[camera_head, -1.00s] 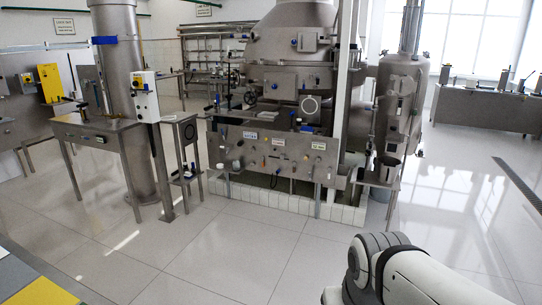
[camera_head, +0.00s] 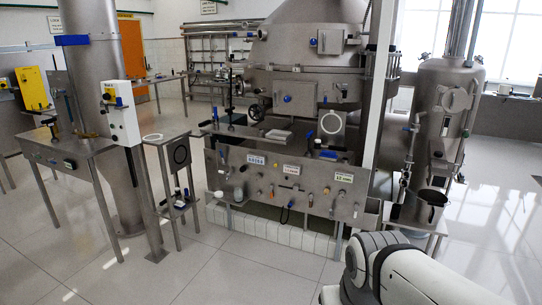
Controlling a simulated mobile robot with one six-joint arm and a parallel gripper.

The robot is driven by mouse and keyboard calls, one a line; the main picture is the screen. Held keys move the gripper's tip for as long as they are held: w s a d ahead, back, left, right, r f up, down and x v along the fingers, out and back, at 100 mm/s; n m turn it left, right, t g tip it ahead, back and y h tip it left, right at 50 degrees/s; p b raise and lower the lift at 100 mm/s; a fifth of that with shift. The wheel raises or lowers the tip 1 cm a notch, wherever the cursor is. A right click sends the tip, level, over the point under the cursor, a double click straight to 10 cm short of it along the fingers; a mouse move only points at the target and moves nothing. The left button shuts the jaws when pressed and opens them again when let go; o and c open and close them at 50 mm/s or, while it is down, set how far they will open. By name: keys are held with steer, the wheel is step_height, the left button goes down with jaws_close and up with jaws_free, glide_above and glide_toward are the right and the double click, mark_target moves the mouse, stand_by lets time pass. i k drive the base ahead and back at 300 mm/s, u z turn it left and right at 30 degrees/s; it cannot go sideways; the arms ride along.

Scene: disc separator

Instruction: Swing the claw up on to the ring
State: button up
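My gripper is out of the picture; only a white and dark grey part of my arm (camera_head: 400,272) shows at the lower right. The large steel machine (camera_head: 285,172) stands ahead, with a front panel of labels, knobs and small valves. I cannot pick out the claw or the ring for certain at this size.
A steel table (camera_head: 75,148) and a thick column (camera_head: 100,100) with a white control box (camera_head: 121,112) stand at the left. A steel tank (camera_head: 445,110) stands at the right. The tiled floor (camera_head: 200,270) in front of the machine is clear.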

mark_target(343, 87)
steer(key=i, duration=2.7)
steer(key=z, duration=1.4)
